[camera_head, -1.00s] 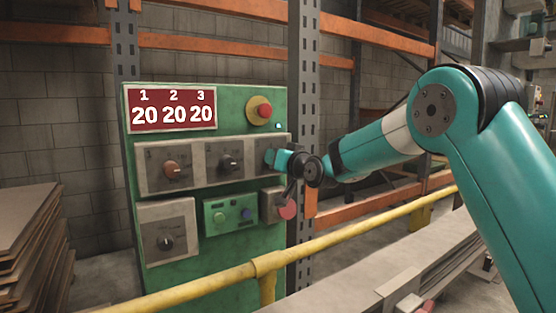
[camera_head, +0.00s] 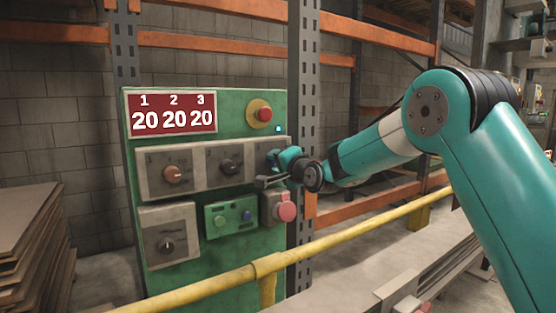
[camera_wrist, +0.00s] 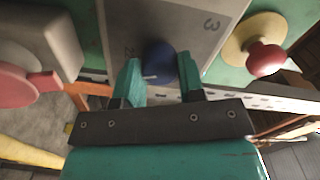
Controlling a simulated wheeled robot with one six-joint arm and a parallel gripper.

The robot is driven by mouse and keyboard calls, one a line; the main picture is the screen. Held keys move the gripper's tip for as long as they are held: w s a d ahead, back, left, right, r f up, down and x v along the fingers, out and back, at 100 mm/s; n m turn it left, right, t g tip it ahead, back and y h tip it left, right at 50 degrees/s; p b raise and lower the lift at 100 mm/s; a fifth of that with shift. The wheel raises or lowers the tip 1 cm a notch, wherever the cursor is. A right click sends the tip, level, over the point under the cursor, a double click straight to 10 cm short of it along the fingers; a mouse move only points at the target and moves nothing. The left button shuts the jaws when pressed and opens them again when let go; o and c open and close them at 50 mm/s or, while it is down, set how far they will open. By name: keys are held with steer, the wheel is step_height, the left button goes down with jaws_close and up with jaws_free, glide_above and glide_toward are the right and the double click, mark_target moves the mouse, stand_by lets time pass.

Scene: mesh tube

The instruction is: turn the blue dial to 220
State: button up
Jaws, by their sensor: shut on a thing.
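The blue dial (camera_wrist: 160,60) sits on a grey plate marked 3 (camera_wrist: 205,25) in the wrist view. My gripper (camera_wrist: 159,76) has one teal finger on each side of the dial and is shut on it. A pale line shows on the dial near the left finger. In the head view my gripper (camera_head: 274,158) is at the right end of the dial row and hides the blue dial. The red display (camera_head: 173,114) reads 20 under each of 1, 2 and 3.
The green panel (camera_head: 215,275) also carries an orange-brown dial (camera_head: 173,174), black dials, and a red stop button (camera_head: 260,111) above my gripper. A box with a red round button (camera_head: 287,211) is just below my gripper. A yellow rail (camera_head: 350,233) crosses in front.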

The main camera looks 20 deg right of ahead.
steer(key=shift+m+p, duration=0.3)
steer(key=shift+m, duration=0.8)
steer(key=shift+f, duration=0.1)
steer(key=o, duration=0.9)
steer(key=shift+o, duration=0.2)
steer(key=shift+s, duration=0.1)
steer(key=b+v, duration=0.2)
steer(key=v, duration=1.5)
steer(key=shift+s, duration=0.1)
